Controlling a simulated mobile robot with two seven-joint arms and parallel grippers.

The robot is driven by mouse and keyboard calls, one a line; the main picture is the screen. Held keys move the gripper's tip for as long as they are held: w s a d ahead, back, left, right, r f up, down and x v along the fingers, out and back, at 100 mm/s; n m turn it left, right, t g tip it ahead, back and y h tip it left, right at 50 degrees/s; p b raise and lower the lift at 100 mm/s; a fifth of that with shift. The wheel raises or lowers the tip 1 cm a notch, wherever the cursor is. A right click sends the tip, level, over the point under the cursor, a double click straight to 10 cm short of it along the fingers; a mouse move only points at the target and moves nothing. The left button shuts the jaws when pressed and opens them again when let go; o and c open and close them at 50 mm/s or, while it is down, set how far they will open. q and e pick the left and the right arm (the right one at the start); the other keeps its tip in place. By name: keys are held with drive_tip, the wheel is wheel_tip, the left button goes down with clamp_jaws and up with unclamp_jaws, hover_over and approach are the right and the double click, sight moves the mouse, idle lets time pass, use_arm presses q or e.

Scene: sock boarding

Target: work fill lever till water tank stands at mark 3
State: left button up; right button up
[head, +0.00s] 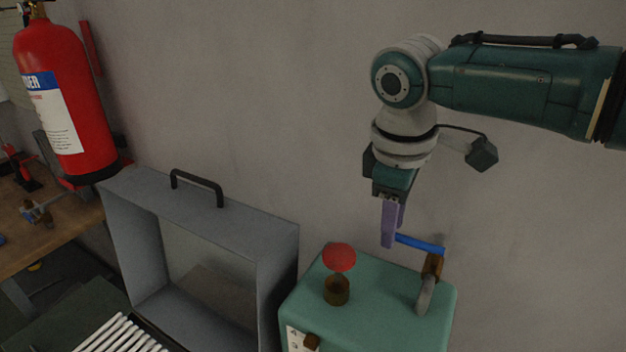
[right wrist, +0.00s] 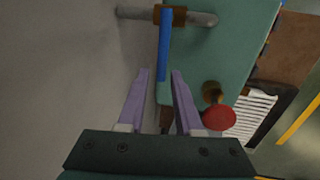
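The fill lever has a blue handle (head: 420,243) that runs from a brown block (head: 433,265) on the teal box (head: 385,300). My right gripper (head: 392,232) points down at the handle's free end. In the right wrist view the blue handle (right wrist: 164,45) reaches between the fingertips of my right gripper (right wrist: 161,74), with a gap on each side, so the gripper is open. A white scale plate (head: 293,338) with a brown pointer (head: 311,341) shows at the box's front, cut off by the frame; its reading is unclear. The left gripper is out of view.
A red knob (head: 339,257) stands on the box left of the lever and also shows in the right wrist view (right wrist: 219,117). A grey open-fronted case (head: 278,262) stands left of the box, near white rods (head: 118,333). A fire extinguisher (head: 62,95) is far left.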

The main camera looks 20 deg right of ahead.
drive_tip(key=shift+o, duration=0.7)
wheel_tip(320, 180, up, 10)
drive_tip(key=s+a+b, duration=0.1)
drive_tip(key=shift+a+f, duration=0.15)
drive_tip(key=shift+a, duration=0.15)
drive_tip(key=shift+s, duration=0.15)
